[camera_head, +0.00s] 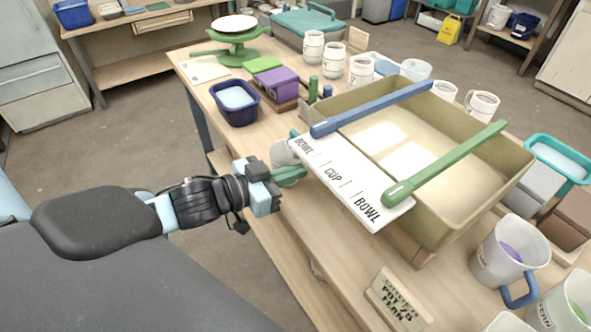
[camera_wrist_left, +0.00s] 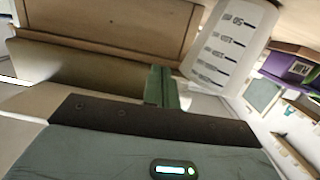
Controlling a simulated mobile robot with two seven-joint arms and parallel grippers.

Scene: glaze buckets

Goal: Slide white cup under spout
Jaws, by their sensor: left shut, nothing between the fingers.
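A white cup (camera_head: 283,152) stands at the table's near edge, beside the left end of the white board (camera_head: 350,187) marked BOWL, CUP, BOWL. The gripper partly hides it. In the left wrist view the white cup (camera_wrist_left: 232,40), with dark graduation marks, is just right of the fingers. My left gripper (camera_head: 291,175) is shut and empty, its green fingertips at the cup's near side. The shut fingers also show in the left wrist view (camera_wrist_left: 161,86). I cannot tell whether they touch the cup. No spout can be made out clearly. My right gripper is not in view.
A beige basin (camera_head: 470,205) with a blue bar (camera_head: 370,108) and green bar (camera_head: 445,162) across it stands behind the board. A navy tub (camera_head: 235,103) is at left, several marked cups behind, and a bucket (camera_head: 510,252) and label sign (camera_head: 398,300) at right.

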